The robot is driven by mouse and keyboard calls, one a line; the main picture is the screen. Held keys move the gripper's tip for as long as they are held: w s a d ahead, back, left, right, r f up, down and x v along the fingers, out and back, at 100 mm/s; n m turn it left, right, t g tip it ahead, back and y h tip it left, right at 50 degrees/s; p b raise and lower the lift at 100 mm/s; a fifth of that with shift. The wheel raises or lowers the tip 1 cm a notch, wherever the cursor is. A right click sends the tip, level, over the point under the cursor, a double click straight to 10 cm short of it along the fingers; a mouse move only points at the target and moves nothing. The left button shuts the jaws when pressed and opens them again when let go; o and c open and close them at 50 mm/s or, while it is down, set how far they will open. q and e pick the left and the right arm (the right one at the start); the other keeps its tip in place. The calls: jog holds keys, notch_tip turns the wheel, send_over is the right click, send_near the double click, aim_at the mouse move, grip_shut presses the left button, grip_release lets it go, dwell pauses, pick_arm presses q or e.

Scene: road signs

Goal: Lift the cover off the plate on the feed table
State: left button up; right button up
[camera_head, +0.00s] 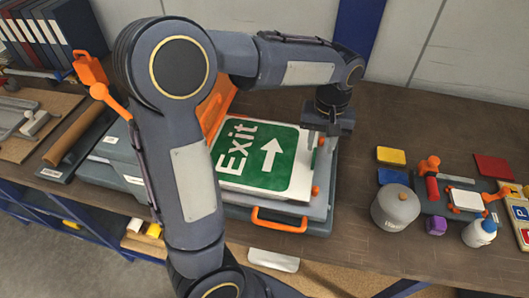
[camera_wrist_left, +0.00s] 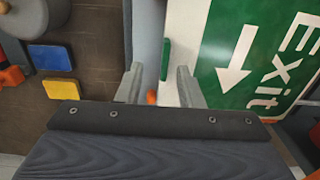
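The plate (camera_head: 263,160) lies flat on the grey feed table (camera_head: 320,202), its green face showing white "Exit" and an arrow. It also shows in the left wrist view (camera_wrist_left: 240,70). I cannot tell a separate cover from the plate's face. A small green tab (camera_wrist_left: 166,58) shows at the plate's edge in the left wrist view. My left gripper (camera_head: 322,142) is at the plate's right edge, pointing down. In the left wrist view its two fingers (camera_wrist_left: 159,86) are apart with nothing clamped between them; the tab lies beyond the gap. My right gripper is not in view.
An orange handle (camera_head: 279,220) is at the front. Binders (camera_head: 40,35) stand back left.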

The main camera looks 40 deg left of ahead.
aim_at(314, 155)
pick_arm(q)
jog(key=f, duration=0.1)
jog(key=a+f, duration=0.1)
jog(key=f, duration=0.2)
jog(key=shift+w+a+f+p, duration=0.15)
jog(key=shift+w+f+p, duration=0.15)
jog(key=shift+w+p, duration=0.05)
jog(key=shift+f, duration=0.3)
jog(key=shift+c, duration=0.3)
grip_shut()
